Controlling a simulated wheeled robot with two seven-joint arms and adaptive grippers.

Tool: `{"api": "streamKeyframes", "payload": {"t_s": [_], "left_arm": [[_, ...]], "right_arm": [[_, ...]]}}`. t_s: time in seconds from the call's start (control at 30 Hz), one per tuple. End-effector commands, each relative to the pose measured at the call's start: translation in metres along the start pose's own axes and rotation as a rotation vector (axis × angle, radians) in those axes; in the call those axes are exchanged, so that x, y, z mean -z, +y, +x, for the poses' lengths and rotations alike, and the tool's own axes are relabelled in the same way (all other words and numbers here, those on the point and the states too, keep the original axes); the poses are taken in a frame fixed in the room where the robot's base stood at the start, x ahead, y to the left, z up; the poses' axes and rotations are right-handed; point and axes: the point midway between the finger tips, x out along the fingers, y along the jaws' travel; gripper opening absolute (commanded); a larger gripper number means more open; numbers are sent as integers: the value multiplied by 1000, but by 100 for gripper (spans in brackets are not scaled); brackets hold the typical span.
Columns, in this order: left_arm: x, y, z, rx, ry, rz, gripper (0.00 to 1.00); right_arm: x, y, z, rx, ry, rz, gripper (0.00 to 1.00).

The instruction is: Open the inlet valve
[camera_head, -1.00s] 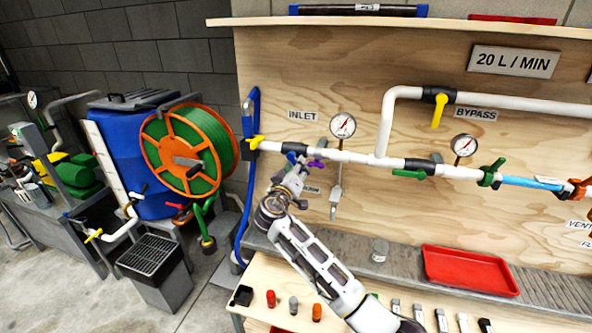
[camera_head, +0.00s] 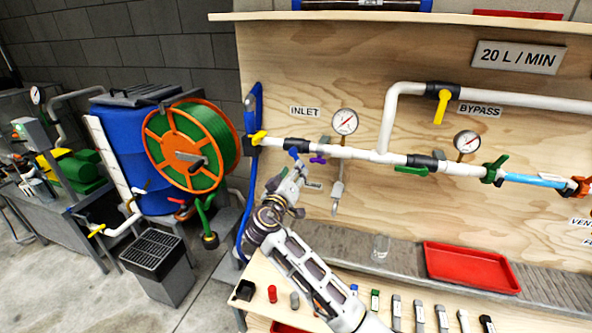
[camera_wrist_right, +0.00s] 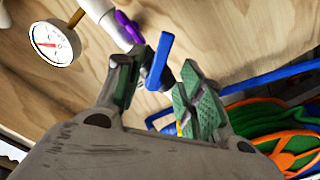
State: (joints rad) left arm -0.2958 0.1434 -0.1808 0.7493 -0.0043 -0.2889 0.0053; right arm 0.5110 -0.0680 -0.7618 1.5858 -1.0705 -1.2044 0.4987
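The inlet valve is the black section of white pipe below the INLET label in the head view. Its blue lever (camera_head: 293,153) points down and away from the pipe. In the right wrist view the blue lever (camera_wrist_right: 160,62) stands in the gap between the fingertips, toward the far side. My right gripper (camera_head: 294,176) is just below the pipe; in its wrist view the green-padded fingers (camera_wrist_right: 160,88) are spread, with no clear contact on the lever. My left gripper is in neither view.
A purple handle (camera_head: 317,160) sits just right of the blue lever, below a pressure gauge (camera_head: 344,121). A yellow handle (camera_head: 257,138) and a blue hose (camera_head: 250,185) are to the left. A green hose reel (camera_head: 205,150) stands farther left. A red tray (camera_head: 470,268) lies below right.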

Motion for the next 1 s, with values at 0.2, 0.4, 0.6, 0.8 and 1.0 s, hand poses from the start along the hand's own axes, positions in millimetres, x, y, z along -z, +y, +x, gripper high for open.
{"api": "streamKeyframes", "payload": {"t_s": [0.2,0.4,0.6,0.8,1.0], "left_arm": [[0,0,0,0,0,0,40],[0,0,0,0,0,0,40],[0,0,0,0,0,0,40],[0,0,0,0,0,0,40],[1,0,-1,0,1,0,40]], "right_arm": [[1,0,-19,2,1,1,38],[0,0,-26,0,0,1,38],[0,0,-26,0,1,1,38],[-1,-1,-27,2,-1,0,24],[-11,-7,-30,13,-17,-6,0]]}}
